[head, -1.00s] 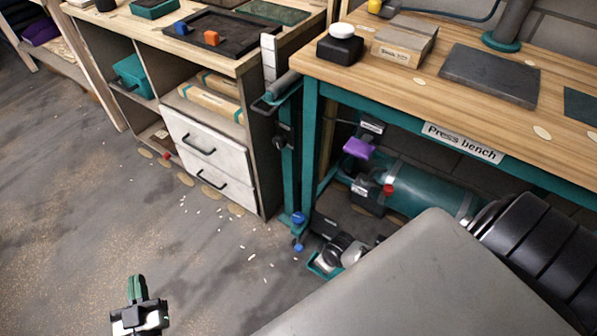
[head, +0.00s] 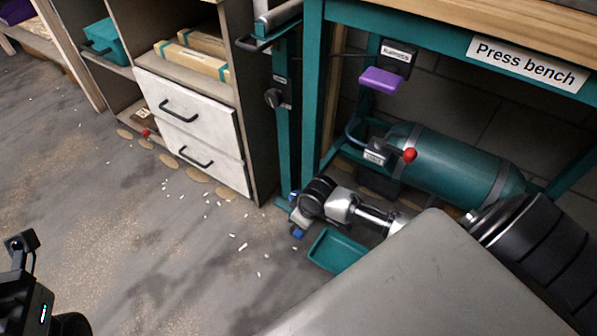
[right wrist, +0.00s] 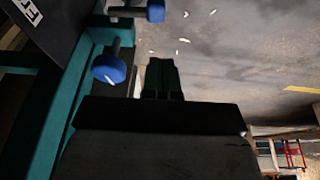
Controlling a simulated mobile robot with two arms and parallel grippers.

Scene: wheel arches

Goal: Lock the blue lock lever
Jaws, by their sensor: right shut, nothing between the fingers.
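Two blue knobbed parts sit low by the foot of the teal post. In the head view the lower blue knob (head: 297,232) is partly covered by my right arm, and a bit of the upper blue part (head: 293,196) shows. In the right wrist view the nearer blue knob (right wrist: 108,68) is left of my right gripper (right wrist: 163,78), and the other blue knob (right wrist: 155,11) is ahead. The gripper is shut and empty, apart from both knobs. I cannot tell which knob is the lock lever. My left forearm shows at the lower left of the head view; its fingertips are out of view.
The press bench (head: 440,25) stands at the right, with a teal cylinder (head: 445,165), a purple pedal-like part (head: 381,80) and a teal tray (head: 337,251) under it. A white drawer cabinet (head: 190,95) is left of the post. The floor at left is open, with scattered white bits.

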